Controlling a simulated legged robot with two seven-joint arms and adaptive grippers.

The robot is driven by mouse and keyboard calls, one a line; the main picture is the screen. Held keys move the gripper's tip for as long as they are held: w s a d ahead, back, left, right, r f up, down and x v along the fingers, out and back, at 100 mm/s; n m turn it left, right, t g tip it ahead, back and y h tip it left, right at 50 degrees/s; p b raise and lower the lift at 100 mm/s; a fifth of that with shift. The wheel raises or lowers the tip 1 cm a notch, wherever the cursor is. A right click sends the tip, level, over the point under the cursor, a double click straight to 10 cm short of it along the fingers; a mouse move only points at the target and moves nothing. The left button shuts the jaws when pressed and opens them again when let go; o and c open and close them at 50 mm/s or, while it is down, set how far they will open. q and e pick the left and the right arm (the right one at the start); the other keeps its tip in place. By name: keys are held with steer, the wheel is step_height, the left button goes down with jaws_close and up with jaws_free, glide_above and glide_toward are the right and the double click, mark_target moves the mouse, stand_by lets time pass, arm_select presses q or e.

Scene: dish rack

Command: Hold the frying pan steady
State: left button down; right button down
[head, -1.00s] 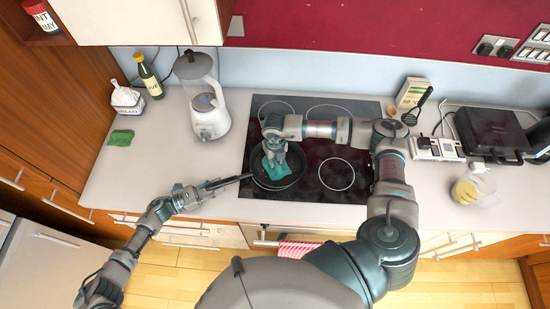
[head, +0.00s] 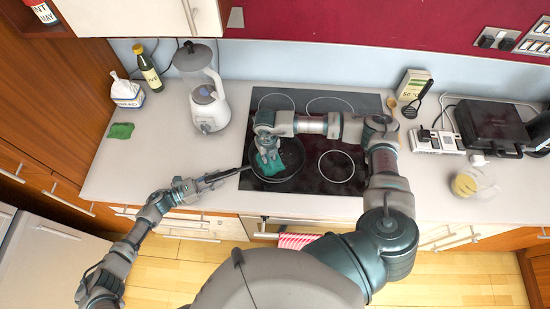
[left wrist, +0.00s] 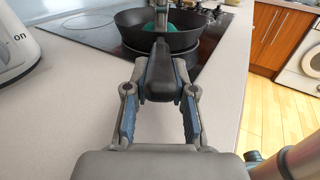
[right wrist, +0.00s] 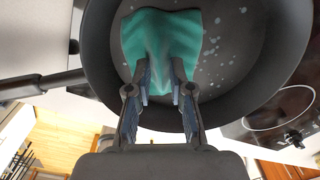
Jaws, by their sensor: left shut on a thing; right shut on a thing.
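The dark frying pan (head: 293,160) rests on the left part of the black hob, its handle (head: 228,174) pointing left over the counter. My left gripper (head: 205,183) is shut on the handle, which sits between its fingers in the left wrist view (left wrist: 160,76). My right gripper (head: 266,151) is above the pan, shut on a green cloth (head: 269,168). In the right wrist view the cloth (right wrist: 160,38) lies against the pan's inside, and pale spots dot the pan floor (right wrist: 240,50). The cloth hides part of the pan floor.
A blender (head: 208,97) stands behind the handle. A green sponge (head: 121,130) lies on the left counter. The hob (head: 335,180) is clear right of the pan, beneath my right arm. A jug (head: 466,185) and a black grill (head: 490,127) are at the right.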

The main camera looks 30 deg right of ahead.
arm_select(q)
steer(key=shift+d+r, duration=0.1)
steer(key=shift+d, duration=0.1)
arm_select(e)
steer(key=shift+d, duration=3.15)
steer(key=shift+a, duration=2.15)
arm_select(q)
steer(key=shift+s, duration=0.1)
arm_select(e)
steer(key=shift+s+a, duration=0.1)
steer(key=shift+a, duration=1.45)
arm_select(q)
steer(key=shift+d, duration=0.1)
arm_select(e)
steer(key=shift+d, duration=2.1)
steer(key=d, duration=0.3)
steer(key=shift+d+f, duration=0.1)
steer(key=shift+d, duration=0.05)
steer(key=shift+a, duration=3.7)
steer(key=shift+d, duration=3.75)
steer(key=shift+a, duration=3.8)
steer(key=shift+d+r, duration=0.25)
steer(key=shift+d, duration=0.55)
steer(key=shift+d+r, duration=0.25)
steer(key=shift+d, duration=0.55)
steer(key=shift+d+r, duration=0.15)
steer(key=shift+d, duration=0.2)
step_height(320, 180, up, 10)
